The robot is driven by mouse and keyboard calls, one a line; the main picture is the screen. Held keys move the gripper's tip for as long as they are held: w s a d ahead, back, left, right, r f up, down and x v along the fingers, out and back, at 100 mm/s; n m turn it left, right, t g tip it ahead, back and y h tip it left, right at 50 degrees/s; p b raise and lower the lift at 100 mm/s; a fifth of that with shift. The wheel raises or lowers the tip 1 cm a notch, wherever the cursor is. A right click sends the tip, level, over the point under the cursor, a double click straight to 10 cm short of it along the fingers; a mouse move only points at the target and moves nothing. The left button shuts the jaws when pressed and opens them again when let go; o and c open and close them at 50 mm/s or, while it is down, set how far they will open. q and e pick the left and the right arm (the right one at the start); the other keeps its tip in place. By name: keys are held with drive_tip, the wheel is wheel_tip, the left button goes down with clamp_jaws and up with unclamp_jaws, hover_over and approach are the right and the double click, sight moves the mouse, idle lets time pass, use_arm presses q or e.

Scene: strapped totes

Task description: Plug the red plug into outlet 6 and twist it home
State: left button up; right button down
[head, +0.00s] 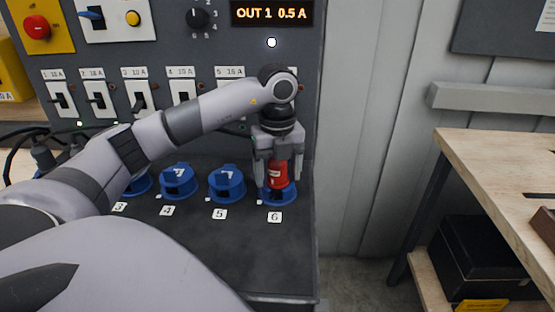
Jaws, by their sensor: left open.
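The red plug (278,174) stands upright at the blue outlet 6 (280,202), its lower end at or in the socket; I cannot tell how deep it sits or whether it is twisted. My left gripper (280,179) points down over the plug, with its fingers open on either side of it. The gripper partly hides the plug's top. The label 6 (275,217) lies in front of the outlet. My right gripper is not in view.
Blue outlets 5 (227,184) and 4 (178,181) stand to the left. Behind is a panel with breaker switches, a rotary dial (198,19) and a display (271,13) reading "OUT 1 0.5 A". A wooden workbench (500,165) stands at right.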

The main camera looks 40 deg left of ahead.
use_arm(q)
drive_tip(key=c, duration=1.2)
drive_tip(key=shift+m, duration=0.6)
drive_tip(key=shift+m, duration=0.6)
drive_tip(key=shift+f+m, duration=0.1)
drive_tip(key=shift+m, duration=0.5)
